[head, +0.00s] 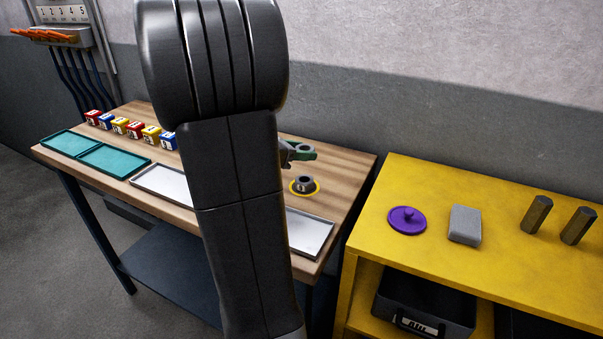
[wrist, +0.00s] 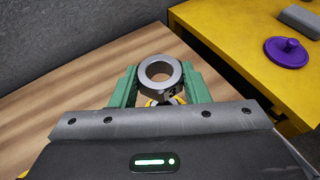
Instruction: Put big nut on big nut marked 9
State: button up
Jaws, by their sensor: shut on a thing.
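A grey metal ring-shaped big nut (wrist: 143,75) sits between the green fingers of my gripper (wrist: 160,88) in the wrist view, its round hole facing the camera. My gripper (head: 299,151) is shut on it above the wooden table, mostly hidden behind my arm in the head view. Another grey big nut (head: 304,188) with a small pale label stands on a yellow ring on the table, just in front of my gripper in the head view. The label is too small to read. The held nut appears apart from it.
A white tray (head: 309,232) lies near the table's front edge. Several coloured blocks and teal trays (head: 113,159) are at the left. A yellow bench (head: 440,255) at the right holds a purple lid (head: 407,221), a grey block (head: 465,225) and dark hexagonal pieces (head: 537,214).

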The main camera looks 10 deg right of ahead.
aim_at(299, 181)
notch_tip(299, 181, down, 6)
jog(key=shift+f+b, duration=0.25)
jog(key=shift+b, duration=0.2)
jog(key=shift+f, duration=0.1)
jog(key=shift+f, duration=0.15)
jog(key=o, duration=1.1)
jog(key=shift+r, duration=0.35)
jog(key=p+v, duration=0.1)
jog(key=v, duration=1.1)
jog(key=shift+f, duration=0.15)
